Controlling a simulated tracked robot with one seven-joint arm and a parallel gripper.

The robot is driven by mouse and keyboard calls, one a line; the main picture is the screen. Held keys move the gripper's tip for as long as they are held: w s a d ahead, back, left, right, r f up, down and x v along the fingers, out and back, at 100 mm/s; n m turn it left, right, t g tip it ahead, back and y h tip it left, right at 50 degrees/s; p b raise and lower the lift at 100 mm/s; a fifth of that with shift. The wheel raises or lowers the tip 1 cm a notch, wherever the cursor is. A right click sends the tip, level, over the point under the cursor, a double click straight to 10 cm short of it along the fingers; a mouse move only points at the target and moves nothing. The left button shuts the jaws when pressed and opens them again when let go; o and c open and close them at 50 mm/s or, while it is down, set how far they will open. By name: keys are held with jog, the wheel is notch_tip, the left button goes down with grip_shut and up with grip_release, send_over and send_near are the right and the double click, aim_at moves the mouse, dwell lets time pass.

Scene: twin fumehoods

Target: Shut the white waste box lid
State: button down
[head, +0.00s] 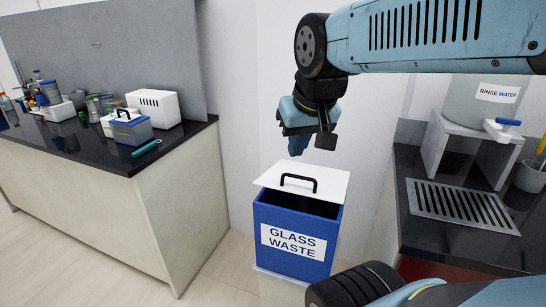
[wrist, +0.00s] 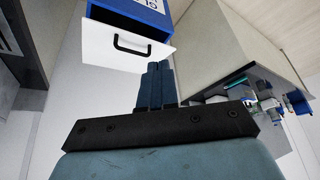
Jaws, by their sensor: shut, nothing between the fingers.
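The waste box (head: 296,236) is blue with a "GLASS WASTE" label and stands in the gap between the two benches. Its white lid (head: 325,180) has a black handle and sits toward the back of the box, leaving a dark opening at the front. In the wrist view the lid (wrist: 97,48) lies just beyond my fingertips, with part of the blue box (wrist: 184,7) behind it. My gripper (head: 298,151) is shut and empty, pointing down above the lid's rear edge. It also shows in the wrist view (wrist: 158,68). I cannot tell whether the fingertips touch the lid.
On the left bench (head: 80,155) are a small blue box (head: 131,131), a white device (head: 155,108) and a green tool (head: 147,148). The right bench (head: 415,235) holds a rinse water tank (head: 480,105) and a metal drain grate (head: 462,207). A wall stands close behind the waste box.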

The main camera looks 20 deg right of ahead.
jog(key=w+d+f+m+g, duration=0.2)
jog(key=w+d+m+g, duration=0.5)
jog(key=w, duration=0.9)
jog(key=shift+m+t, duration=0.4)
jog(key=shift+t, duration=0.4)
jog(key=f, duration=0.4)
jog(key=d+f, duration=0.1)
jog(key=f, duration=0.4)
jog(key=d+f, duration=0.1)
jog(key=f, duration=0.4)
jog(key=shift+s, duration=0.4)
